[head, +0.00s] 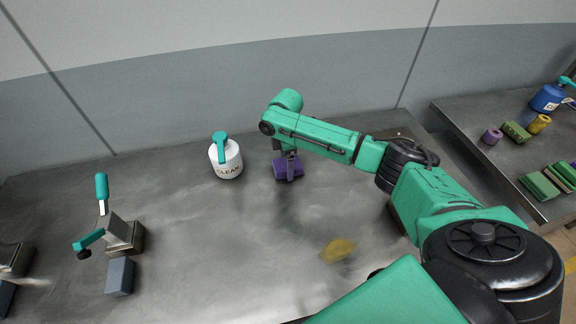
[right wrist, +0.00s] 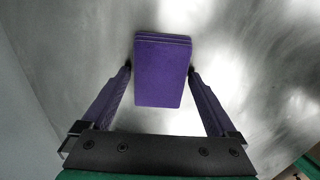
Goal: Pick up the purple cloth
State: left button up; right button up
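The purple cloth (head: 288,168) looks like a thick folded block and lies on the grey table top, right of the white bottle. In the right wrist view the cloth (right wrist: 162,75) sits between the two fingertips, its layered edge at the far side. My right gripper (head: 289,160) points down over the cloth and hides part of it in the head view. In the right wrist view my right gripper (right wrist: 160,70) has its fingers apart, one on each side of the cloth, very close to its edges. My left gripper is not in view.
A white bottle (head: 226,160) with a teal top stands left of the cloth. A yellow stain (head: 338,250) is nearer me. A grey device with teal handles (head: 118,235) and a grey block (head: 120,277) are at left. A side table at right holds a blue bottle (head: 547,98) and blocks.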

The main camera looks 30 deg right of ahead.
jog(key=c, duration=0.9)
jog(key=shift+r, duration=0.1)
notch_tip(320, 180, up, 20)
jog(key=shift+b, duration=0.45)
